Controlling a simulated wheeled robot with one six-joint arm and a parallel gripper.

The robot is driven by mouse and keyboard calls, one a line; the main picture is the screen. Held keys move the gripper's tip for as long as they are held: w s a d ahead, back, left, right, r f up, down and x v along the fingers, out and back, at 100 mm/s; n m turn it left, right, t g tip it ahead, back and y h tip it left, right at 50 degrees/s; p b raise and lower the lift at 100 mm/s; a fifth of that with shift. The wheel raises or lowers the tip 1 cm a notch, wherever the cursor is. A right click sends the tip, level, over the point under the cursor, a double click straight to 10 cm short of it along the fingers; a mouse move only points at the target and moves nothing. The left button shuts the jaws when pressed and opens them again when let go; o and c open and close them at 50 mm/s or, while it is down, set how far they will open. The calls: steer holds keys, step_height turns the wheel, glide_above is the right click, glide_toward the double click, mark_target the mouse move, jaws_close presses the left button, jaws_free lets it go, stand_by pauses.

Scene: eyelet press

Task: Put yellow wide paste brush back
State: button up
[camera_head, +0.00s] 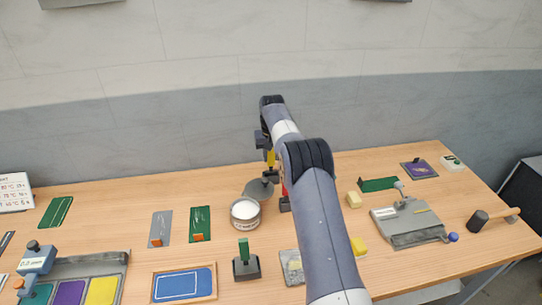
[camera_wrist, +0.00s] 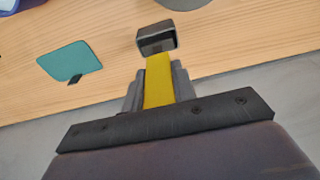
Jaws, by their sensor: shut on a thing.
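The yellow brush (camera_wrist: 159,80) is between the fingers of my gripper (camera_wrist: 156,92), which is shut on its flat yellow handle. A dark grey block (camera_wrist: 157,40) shows at the far end of the handle. I cannot tell whether it is the brush's head or a separate thing. In the head view the yellow handle (camera_head: 271,157) shows beside my gripper (camera_head: 269,165), above the back of the table, behind an open can (camera_head: 245,213) of white paste. My arm hides part of this area.
A grey round lid (camera_head: 258,190) is behind the can. A red-handled item on a dark base (camera_head: 285,203) is close on the right. A green-handled item in a dark stand (camera_head: 245,265) is at the front. A grey press (camera_head: 408,220) is at the right.

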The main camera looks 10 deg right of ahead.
steer(key=shift+f, duration=0.55)
steer(key=o, duration=1)
step_height(320, 180, up, 12)
steer(key=s+b, duration=0.1)
steer(key=shift+s, duration=0.25)
